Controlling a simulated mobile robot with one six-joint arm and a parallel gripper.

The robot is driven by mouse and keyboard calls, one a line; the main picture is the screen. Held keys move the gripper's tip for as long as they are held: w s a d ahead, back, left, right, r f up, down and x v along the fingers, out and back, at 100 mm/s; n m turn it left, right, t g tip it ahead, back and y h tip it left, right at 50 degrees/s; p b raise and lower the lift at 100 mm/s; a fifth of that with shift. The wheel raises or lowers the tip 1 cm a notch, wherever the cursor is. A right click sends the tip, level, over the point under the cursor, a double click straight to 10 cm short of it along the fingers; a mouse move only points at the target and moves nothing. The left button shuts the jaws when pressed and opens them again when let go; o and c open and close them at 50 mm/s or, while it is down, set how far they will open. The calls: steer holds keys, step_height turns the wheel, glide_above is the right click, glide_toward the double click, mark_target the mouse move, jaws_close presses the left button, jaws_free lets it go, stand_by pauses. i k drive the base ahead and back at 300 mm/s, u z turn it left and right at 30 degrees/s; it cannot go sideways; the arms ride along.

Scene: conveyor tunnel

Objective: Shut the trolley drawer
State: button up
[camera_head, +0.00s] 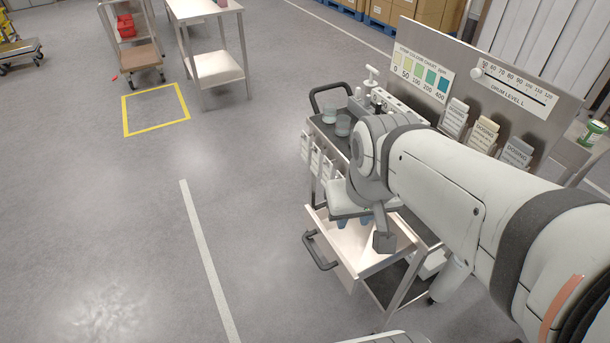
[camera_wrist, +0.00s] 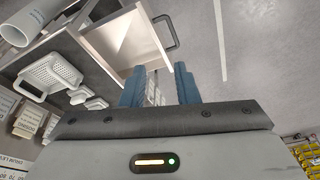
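The trolley (camera_head: 328,133) stands right of centre in the head view, partly covered by my arm. Its white drawer (camera_head: 347,262) is pulled out toward the left, with a dark handle (camera_head: 320,252) on its front. In the wrist view the open drawer (camera_wrist: 133,42) shows beyond my fingers, its handle (camera_wrist: 168,33) at the upper middle. My gripper (camera_head: 354,221) points down over the drawer, its blue fingertips just visible under the wrist. In the wrist view the fingers of my gripper (camera_wrist: 160,86) are apart with nothing held between them. Whether they touch the drawer cannot be told.
Clear cups (camera_head: 343,125) stand on the trolley top. A board with a colour chart (camera_head: 422,75) and dosing cards (camera_head: 484,136) rises behind it. A steel table (camera_head: 216,68) and a cart with a red bin (camera_head: 126,27) stand far left. The floor left of the drawer is clear.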

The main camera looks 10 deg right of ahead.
mark_target(349, 250)
steer(key=z, duration=0.5)
steer(key=k, duration=1.65)
steer(key=u, duration=0.85)
steer(key=i, duration=1)
steer(key=u, duration=0.05)
